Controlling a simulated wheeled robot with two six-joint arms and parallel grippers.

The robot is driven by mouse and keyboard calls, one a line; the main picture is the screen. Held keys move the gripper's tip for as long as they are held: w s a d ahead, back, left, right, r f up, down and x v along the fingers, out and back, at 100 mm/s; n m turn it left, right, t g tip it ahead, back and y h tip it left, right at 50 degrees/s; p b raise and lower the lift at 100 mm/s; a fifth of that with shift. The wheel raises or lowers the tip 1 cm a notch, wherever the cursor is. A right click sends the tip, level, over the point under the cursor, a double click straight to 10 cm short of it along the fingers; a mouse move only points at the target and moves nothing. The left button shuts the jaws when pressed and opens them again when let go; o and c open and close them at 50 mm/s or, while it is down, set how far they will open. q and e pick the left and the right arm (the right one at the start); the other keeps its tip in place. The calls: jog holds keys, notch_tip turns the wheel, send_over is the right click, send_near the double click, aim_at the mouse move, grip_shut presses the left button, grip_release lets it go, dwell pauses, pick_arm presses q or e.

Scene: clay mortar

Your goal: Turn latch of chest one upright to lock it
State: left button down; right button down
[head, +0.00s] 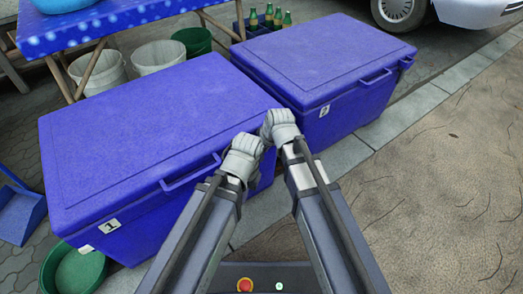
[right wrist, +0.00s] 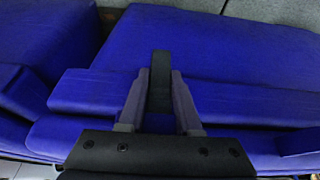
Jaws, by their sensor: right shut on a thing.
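Chest one (head: 150,130) is the blue lidded chest at the left, with a white label marked 1 (head: 110,226) and a handle (head: 190,174) on its front. My right gripper (head: 279,126) is at the chest's right front corner; its fingers are hidden in the head view. In the right wrist view my right gripper (right wrist: 160,84) is shut on a dark strip, the latch (right wrist: 160,66), which lies lengthwise between the fingers over blue surfaces. My left gripper (head: 245,152) is beside it, just in front of the chest's front edge; its fingers are hidden.
A second blue chest (head: 320,60) stands close behind to the right. A green bowl (head: 75,270) and a blue dustpan (head: 20,212) are on the paving at the left. Buckets (head: 158,57), a crate of bottles (head: 262,20) and a table (head: 110,22) are behind. The ground at the right (head: 430,190) is clear.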

jog(key=c, duration=0.6)
grip_release()
jog(key=p+v, duration=0.7)
jog(key=shift+r, duration=0.4)
jog(key=shift+s+d, duration=0.1)
jog(key=s+d+r+m+g+h+p, duration=0.2)
jog(key=s+p, duration=0.1)
jog(key=s, duration=0.4)
jog(key=s+d+r+m+g+h+p, duration=0.1)
jog(key=s+d+g+h+p, duration=0.15)
jog(key=s, duration=0.45)
notch_tip(320, 180, up, 38)
jog(key=p, duration=3.7)
jog(key=shift+f+y, duration=0.15)
jog(key=shift+y, duration=0.2)
